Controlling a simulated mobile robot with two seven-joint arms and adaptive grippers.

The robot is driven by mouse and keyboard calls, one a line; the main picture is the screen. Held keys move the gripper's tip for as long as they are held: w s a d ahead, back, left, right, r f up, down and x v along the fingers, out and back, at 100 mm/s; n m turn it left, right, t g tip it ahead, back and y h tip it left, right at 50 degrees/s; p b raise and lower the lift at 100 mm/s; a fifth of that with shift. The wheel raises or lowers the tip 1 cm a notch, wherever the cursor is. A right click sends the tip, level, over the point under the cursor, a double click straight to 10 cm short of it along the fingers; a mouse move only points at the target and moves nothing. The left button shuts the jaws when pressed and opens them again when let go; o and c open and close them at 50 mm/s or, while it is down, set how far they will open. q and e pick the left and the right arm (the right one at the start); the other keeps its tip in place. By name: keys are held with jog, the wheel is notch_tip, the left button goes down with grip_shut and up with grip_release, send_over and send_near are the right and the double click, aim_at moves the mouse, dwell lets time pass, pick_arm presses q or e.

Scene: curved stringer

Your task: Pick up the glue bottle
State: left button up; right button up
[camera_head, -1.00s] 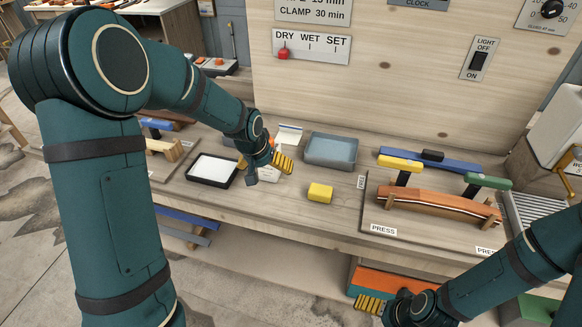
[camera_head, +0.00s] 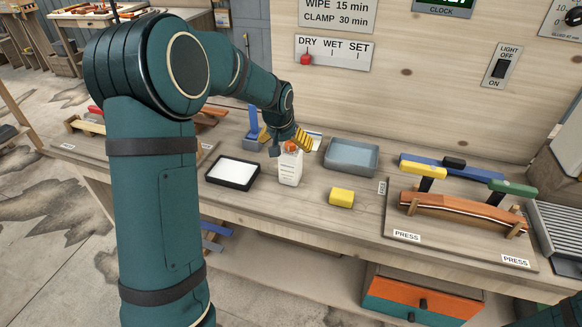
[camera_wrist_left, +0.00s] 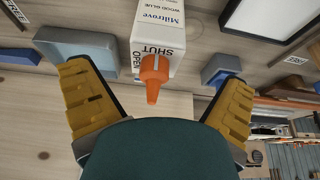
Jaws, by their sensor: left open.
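The glue bottle (camera_head: 290,170) stands upright on the workbench, white with an orange nozzle. My right gripper is out of view.
A black-rimmed tray with a white surface (camera_head: 233,171) lies left of the bottle. A grey-blue tray (camera_head: 352,157) stands to the right, with a yellow block (camera_head: 341,197) in front. A curved wooden piece (camera_head: 463,207) rests in the press farther right. A blue upright item (camera_head: 253,120) stands behind.

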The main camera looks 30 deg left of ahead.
aim_at(291, 151)
pick_arm(q)
jog(key=shift+w+b+x, duration=0.2)
jog(key=shift+b+x, duration=0.1)
jog(key=shift+x, duration=1.15)
jog(key=shift+w+b+x, duration=0.2)
jog(key=shift+b+x, duration=0.1)
jog(key=shift+x, duration=1.15)
jog(key=shift+d+r, duration=0.1)
jog(key=shift+r, duration=0.1)
jog(key=shift+c, duration=0.3)
jog(key=c, duration=1.3)
